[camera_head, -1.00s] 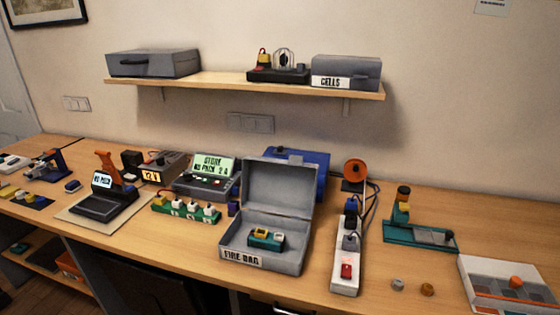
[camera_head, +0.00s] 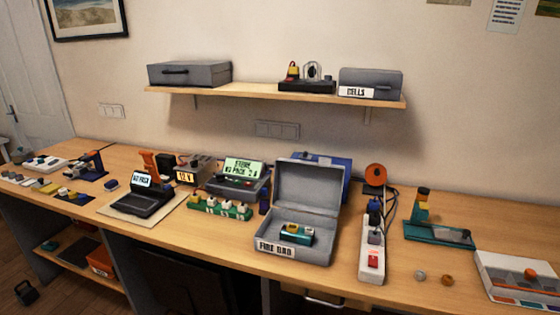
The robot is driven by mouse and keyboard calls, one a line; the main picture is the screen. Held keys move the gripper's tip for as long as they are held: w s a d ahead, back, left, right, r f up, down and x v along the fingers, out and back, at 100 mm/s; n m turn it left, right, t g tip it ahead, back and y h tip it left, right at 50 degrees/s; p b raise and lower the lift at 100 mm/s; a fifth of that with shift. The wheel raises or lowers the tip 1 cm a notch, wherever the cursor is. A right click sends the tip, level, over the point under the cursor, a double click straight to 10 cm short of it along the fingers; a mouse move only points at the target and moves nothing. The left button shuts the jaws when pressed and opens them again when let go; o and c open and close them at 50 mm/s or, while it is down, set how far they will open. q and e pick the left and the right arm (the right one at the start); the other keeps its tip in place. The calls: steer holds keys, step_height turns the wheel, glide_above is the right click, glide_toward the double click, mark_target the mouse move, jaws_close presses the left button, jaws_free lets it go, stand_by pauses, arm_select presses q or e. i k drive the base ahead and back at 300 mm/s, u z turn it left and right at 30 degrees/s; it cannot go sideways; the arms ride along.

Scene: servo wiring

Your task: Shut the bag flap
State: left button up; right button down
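The fire bag (camera_head: 322,251) is a grey box-shaped case with a "FIRE BAG" label on its front, standing near the front edge of the bench. Its flap (camera_head: 308,183) stands open, upright at the back. A teal pack with a yellow part (camera_head: 297,233) lies inside the bag. Neither of my grippers shows in the head view.
A white power strip (camera_head: 371,249) with a red switch stands close to the bag's right. A charger with a green screen (camera_head: 244,170) and a green board with white blocks (camera_head: 220,208) stand to its left. A blue case (camera_head: 334,172) is behind the flap. Free bench (camera_head: 430,268) lies right of the strip.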

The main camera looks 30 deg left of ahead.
mark_target(317, 188)
steer(key=u, duration=0.35)
steer(key=k, duration=0.8)
steer(key=u, duration=1.5)
steer(key=i, duration=0.8)
steer(key=u, duration=0.45)
steer(key=i, duration=1.05)
steer(key=z, duration=1.2)
steer(key=i, duration=0.5)
steer(key=z, duration=0.6)
